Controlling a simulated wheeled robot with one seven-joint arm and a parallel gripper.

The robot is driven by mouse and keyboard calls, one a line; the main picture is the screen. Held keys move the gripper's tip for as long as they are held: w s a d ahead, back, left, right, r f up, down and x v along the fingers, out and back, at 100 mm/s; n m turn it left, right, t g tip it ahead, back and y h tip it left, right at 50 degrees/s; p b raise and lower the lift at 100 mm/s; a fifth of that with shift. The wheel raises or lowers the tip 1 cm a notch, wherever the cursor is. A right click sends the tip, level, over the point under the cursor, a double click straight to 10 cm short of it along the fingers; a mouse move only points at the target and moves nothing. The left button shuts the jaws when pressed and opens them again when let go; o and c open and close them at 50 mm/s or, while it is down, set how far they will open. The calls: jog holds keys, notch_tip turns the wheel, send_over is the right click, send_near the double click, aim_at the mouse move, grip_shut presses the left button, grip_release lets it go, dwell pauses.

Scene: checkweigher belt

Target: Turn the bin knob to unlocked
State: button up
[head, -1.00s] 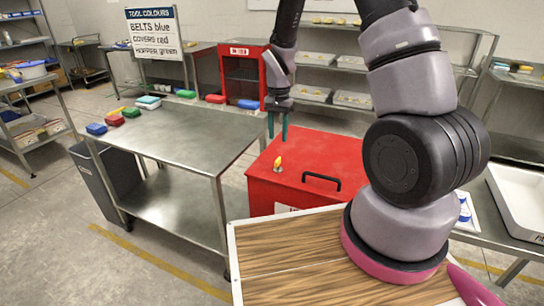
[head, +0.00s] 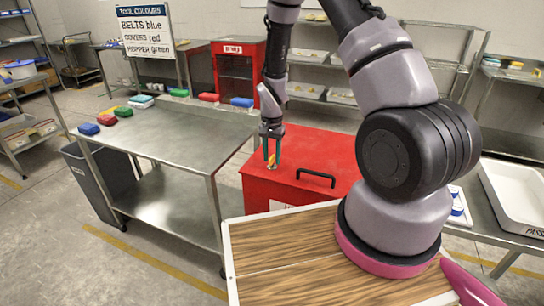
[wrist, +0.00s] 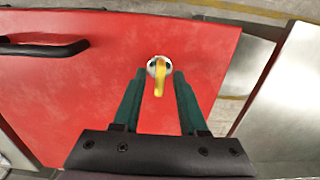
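The red bin (head: 318,152) stands beyond the wooden board, with a black handle (head: 315,177) on its lid. The yellow-orange knob (head: 271,161) is on the lid to the left of the handle. In the wrist view the knob (wrist: 159,76) sits on a round pale base with its yellow lever pointing toward my gripper's palm. My gripper (wrist: 158,78) is open, pointing down, with one green finger on each side of the knob and gaps showing between. In the head view my gripper (head: 272,155) partly covers the knob.
A steel table (head: 175,130) stands left of the bin, with coloured brushes or blocks along its far edge. A sign (head: 146,32) stands behind it. A grey waste bin (head: 95,180) is at its left end. A white tray (head: 515,190) lies at the right.

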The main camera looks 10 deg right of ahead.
grip_shut()
jog(key=shift+n, duration=0.4)
jog(key=n, duration=0.3)
jog(key=shift+n, duration=0.4)
jog(key=n, duration=1.3)
jog(key=shift+n, duration=0.3)
